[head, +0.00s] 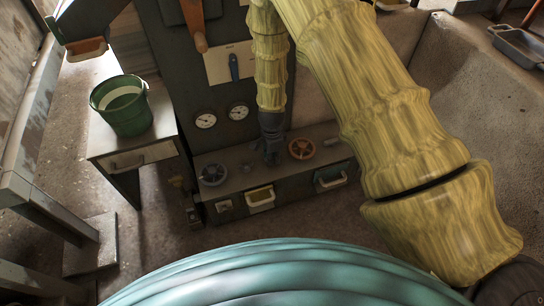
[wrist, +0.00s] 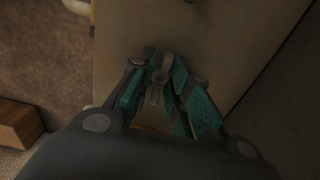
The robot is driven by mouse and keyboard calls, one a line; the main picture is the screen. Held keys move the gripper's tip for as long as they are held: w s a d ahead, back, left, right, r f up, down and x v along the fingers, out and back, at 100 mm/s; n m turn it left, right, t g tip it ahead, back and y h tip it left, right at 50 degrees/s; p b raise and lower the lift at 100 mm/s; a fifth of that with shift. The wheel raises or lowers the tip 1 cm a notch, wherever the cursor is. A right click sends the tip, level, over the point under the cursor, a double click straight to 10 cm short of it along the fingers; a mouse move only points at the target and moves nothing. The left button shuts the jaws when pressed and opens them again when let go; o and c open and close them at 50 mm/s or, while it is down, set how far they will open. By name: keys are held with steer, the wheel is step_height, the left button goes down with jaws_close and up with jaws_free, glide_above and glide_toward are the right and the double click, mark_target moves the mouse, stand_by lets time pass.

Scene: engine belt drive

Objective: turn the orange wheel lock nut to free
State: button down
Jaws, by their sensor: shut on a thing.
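The orange wheel (head: 301,149) is a spoked handwheel on top of the low grey bench unit. My gripper (head: 271,155) points down at the bench top just left of this wheel. In the wrist view, the teal fingers of my gripper (wrist: 163,62) are closed around a small grey winged piece (wrist: 157,80), which looks like the lock nut. In the head view my gripper hides the nut. A thin orange strip shows low between the fingers in the wrist view; I cannot tell what it belongs to.
A dark handwheel (head: 212,174) sits at the bench's left end. A green bucket (head: 125,106) stands on a side table.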

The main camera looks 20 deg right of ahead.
steer(key=shift+r+n+p, duration=0.15)
steer(key=shift+n+p, duration=0.15)
steer(key=shift+p, duration=0.05)
steer(key=n+p, duration=0.2)
steer(key=p, duration=0.1)
steer(key=shift+r+n, duration=0.15)
steer(key=shift+n, duration=0.15)
steer(key=n+p, duration=0.4)
steer(key=n, duration=0.1)
steer(key=shift+n, duration=0.3)
steer(key=n+p, duration=0.2)
steer(key=n, duration=0.2)
steer(key=shift+p, duration=0.4)
steer(key=n, duration=0.1)
steer(key=n+p, duration=0.1)
steer(key=n, duration=0.3)
steer(key=shift+f+p, duration=0.25)
steer(key=shift+p, duration=0.05)
steer(key=c, duration=1.3)
jaws_free()
